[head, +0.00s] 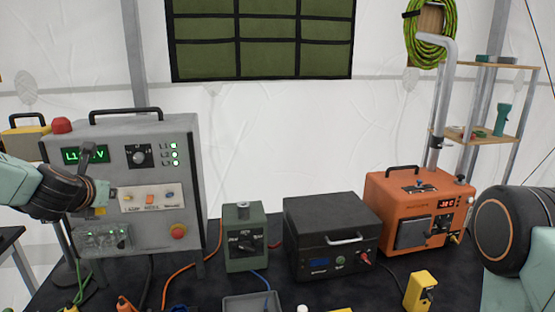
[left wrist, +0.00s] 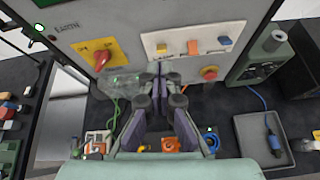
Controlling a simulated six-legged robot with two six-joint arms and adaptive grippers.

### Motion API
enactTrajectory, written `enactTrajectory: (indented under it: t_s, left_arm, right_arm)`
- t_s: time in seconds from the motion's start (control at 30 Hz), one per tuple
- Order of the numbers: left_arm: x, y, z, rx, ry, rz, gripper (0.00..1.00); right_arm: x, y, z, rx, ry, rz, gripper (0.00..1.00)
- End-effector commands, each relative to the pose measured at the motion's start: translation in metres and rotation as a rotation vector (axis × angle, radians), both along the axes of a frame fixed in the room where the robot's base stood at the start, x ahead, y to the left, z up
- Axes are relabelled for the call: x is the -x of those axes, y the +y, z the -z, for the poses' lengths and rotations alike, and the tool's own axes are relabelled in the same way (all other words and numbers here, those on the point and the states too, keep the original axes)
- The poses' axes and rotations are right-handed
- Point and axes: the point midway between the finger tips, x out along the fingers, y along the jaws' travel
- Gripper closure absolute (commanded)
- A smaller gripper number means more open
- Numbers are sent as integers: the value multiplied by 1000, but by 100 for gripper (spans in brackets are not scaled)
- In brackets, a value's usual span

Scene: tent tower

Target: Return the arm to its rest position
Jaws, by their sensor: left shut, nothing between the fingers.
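My left arm comes in from the left in the head view. The fingertips show between the yellow plate with a red switch (left wrist: 97,55) and the white switch strip (left wrist: 190,42). I cannot tell whether they touch the panel. Part of my right arm shows at the right edge of the head view; its gripper is out of view.
A green box (head: 245,245), a black case (head: 320,225) and an orange unit (head: 400,240) stand on the dark table. A grey tray (left wrist: 262,140) holds a blue connector. Cables and small connectors lie near the front. A yellow device (head: 420,290) stands at the front right.

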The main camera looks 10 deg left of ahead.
Motion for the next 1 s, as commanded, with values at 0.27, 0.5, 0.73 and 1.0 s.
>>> enactTrajectory:
  t_s: [0.27,0.5,0.73,1.0]
  left_arm:
    - [9,-21,9,-539,153,326,100]
    - [35,-72,89,-1078,357,753,100]
    - [91,-129,217,-1545,521,1280,100]
    - [186,-181,358,-1851,545,1882,100]
  right_arm:
    - [0,0,1,0,0,0,60]
    - [0,0,27,0,0,0,60]
    - [0,0,70,0,0,0,60]
    - [0,0,121,0,0,0,60]
